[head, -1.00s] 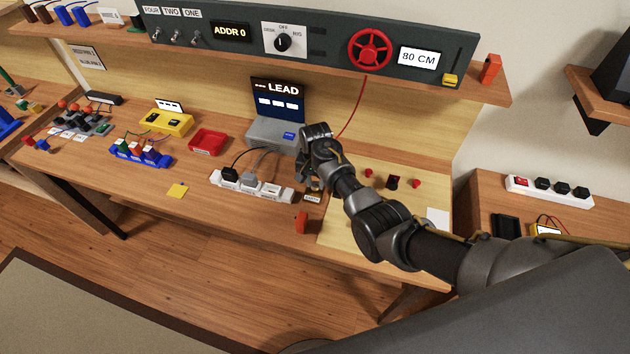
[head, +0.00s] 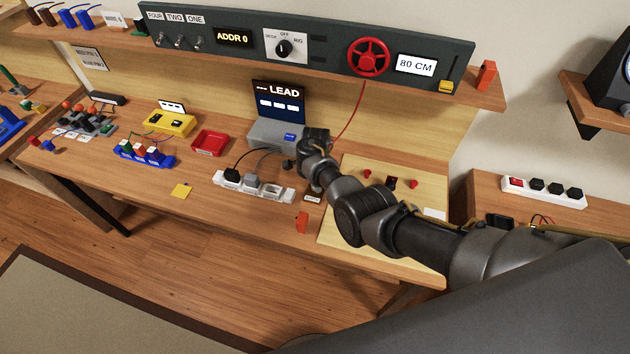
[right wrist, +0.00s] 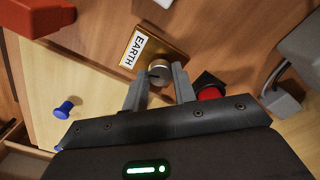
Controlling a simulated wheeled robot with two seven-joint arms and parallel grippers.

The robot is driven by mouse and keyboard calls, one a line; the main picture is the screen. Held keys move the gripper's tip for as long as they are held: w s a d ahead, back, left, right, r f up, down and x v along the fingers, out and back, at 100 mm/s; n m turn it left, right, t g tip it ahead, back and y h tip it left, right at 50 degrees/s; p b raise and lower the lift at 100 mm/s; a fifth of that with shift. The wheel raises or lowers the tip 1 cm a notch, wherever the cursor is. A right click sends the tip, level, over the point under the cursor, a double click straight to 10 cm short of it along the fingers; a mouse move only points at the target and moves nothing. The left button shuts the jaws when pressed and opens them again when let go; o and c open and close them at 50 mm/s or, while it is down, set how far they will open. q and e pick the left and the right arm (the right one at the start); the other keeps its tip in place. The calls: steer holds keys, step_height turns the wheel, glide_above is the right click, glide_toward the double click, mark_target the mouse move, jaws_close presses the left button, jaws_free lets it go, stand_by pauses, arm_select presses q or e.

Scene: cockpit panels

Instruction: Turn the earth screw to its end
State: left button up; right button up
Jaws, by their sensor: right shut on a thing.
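The screw itself is hidden there by the gripper. My left gripper is not in view.
A white power strip (head: 254,187) with plugs lies left of the gripper. An orange-red block (head: 302,222) stands in front. A light wood board (head: 375,235) with red knobs is at right. A grey box (head: 270,133) and a screen reading LEAD (head: 279,100) stand behind.

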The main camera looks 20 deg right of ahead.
steer(key=m, duration=0.3)
steer(key=shift+m+b, duration=0.3)
steer(key=shift+m, duration=0.1)
steer(key=shift+m+b, duration=0.75)
steer(key=shift+m, duration=1.45)
steer(key=o, duration=1)
steer(key=shift+r+p, duration=1.75)
steer(key=shift+r, duration=3.65)
